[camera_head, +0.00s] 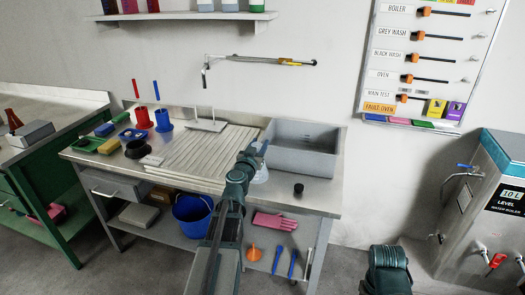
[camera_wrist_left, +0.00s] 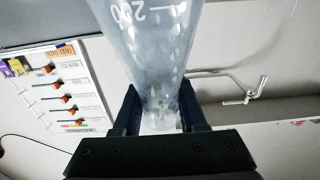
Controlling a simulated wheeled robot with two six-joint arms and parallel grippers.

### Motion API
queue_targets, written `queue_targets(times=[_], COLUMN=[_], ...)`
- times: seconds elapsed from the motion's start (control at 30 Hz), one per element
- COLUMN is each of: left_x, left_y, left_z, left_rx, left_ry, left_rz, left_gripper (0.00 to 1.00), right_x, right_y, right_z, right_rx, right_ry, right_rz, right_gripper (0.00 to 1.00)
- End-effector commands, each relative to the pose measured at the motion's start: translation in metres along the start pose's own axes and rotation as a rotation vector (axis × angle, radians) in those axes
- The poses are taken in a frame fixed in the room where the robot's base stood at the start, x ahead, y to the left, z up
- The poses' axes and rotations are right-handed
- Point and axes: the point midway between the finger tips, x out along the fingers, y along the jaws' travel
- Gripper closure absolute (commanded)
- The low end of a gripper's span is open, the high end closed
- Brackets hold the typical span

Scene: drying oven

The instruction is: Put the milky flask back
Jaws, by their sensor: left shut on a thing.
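The flask (camera_head: 261,174) is a cloudy, see-through cone, largely hidden behind my left gripper (camera_head: 257,150) in the head view. It is over the bench top just in front of the grey sink; I cannot tell whether it touches the bench. In the left wrist view the flask (camera_wrist_left: 150,55) shows white marks with "200", and its narrow end sits between the two dark fingers of my left gripper (camera_wrist_left: 158,115). The left gripper is shut on it. Only a dark part of my right arm shows at the bottom of the head view; its jaws are not visible.
The steel bench (camera_head: 325,200) holds a ribbed drainboard (camera_head: 200,152), a grey sink (camera_head: 300,150) and a small black stopper (camera_head: 299,188). Red (camera_head: 142,118) and blue (camera_head: 164,121) cups stand at the back left. A wall shelf (camera_head: 180,16) is above. A steel boiler (camera_head: 490,200) stands right.

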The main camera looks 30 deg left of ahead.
Motion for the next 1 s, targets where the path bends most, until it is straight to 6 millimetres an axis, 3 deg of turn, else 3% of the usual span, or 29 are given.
queue_targets(times=[0.27,0.67,1.0], left_x=[0.020,0.015,0.015], left_y=[-0.005,-0.007,-0.007], left_z=[0.003,0.037,0.037], left_rx=[0.000,0.000,0.000], left_ry=[0.000,0.000,0.000], left_rz=[-0.004,-0.010,-0.010], left_gripper=[1.00,1.00,1.00], right_x=[0.003,0.037,0.037], right_y=[0.000,-0.004,-0.004], right_z=[0.000,-0.002,-0.002], right_rx=[0.000,0.000,0.000], right_ry=[0.000,0.000,0.000], right_rz=[0.000,0.000,0.000], right_gripper=[0.50,0.50,0.50])
